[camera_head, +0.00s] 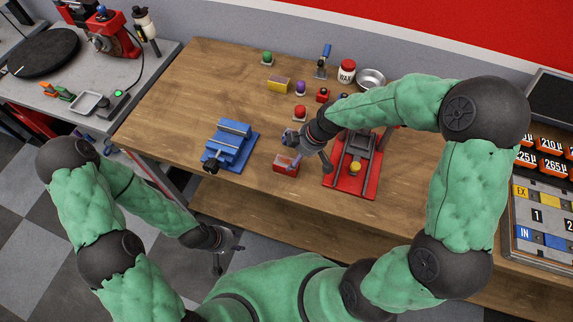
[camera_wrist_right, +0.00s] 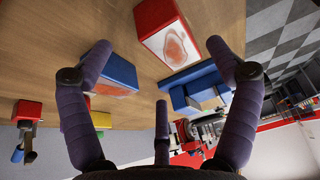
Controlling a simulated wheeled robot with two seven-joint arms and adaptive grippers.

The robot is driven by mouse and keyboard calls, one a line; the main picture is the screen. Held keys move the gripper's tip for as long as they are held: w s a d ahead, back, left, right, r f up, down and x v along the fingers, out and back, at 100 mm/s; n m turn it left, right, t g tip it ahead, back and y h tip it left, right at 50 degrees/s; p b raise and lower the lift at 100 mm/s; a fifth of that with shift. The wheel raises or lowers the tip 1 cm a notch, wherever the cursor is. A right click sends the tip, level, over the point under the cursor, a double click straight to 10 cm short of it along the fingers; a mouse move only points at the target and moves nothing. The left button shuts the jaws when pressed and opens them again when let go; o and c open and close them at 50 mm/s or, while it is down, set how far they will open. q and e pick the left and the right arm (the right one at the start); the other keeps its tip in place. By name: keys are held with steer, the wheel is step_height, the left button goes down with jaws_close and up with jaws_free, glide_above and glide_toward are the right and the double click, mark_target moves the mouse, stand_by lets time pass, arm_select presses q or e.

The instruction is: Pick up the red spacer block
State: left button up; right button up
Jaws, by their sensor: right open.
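The red spacer block (camera_head: 285,164) lies on the wooden table to the right of the blue vise. In the right wrist view the block (camera_wrist_right: 167,30) is at the top, with a pale patterned face. My right gripper (camera_head: 304,153) is just beside and above it. Its dark fingers (camera_wrist_right: 160,65) are spread and nothing is held; the block lies beyond the fingertips, and I see no contact. My left gripper (camera_head: 228,258) hangs low in front of the table, away from the block; its finger opening is too small to judge.
The blue vise (camera_head: 230,143) stands left of the block, and a red fixture (camera_head: 346,183) with a yellow knob stands right. A blue block (camera_wrist_right: 112,72) lies near the fingers. A yellow block (camera_head: 277,85), jar (camera_head: 346,74) and metal bowl (camera_head: 371,79) stand farther back.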

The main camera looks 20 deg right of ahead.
mark_target(288, 159)
steer(key=shift+a+f, duration=0.25)
steer(key=shift+f, duration=0.1)
steer(key=x, duration=0.2)
steer(key=b+x, duration=0.1)
steer(key=x, duration=0.1)
steer(key=shift+a+f, duration=0.2)
steer(key=shift+a, duration=0.15)
steer(key=shift+r, duration=0.1)
steer(key=shift+c, duration=0.3)
steer(key=shift+w, duration=0.1)
steer(key=c, duration=1.6)
step_height(288, 159, up, 9)
steer(key=shift+r+p, duration=0.15)
steer(key=shift+p, duration=0.85)
steer(key=shift+c, duration=0.2)
steer(key=shift+r, duration=0.35)
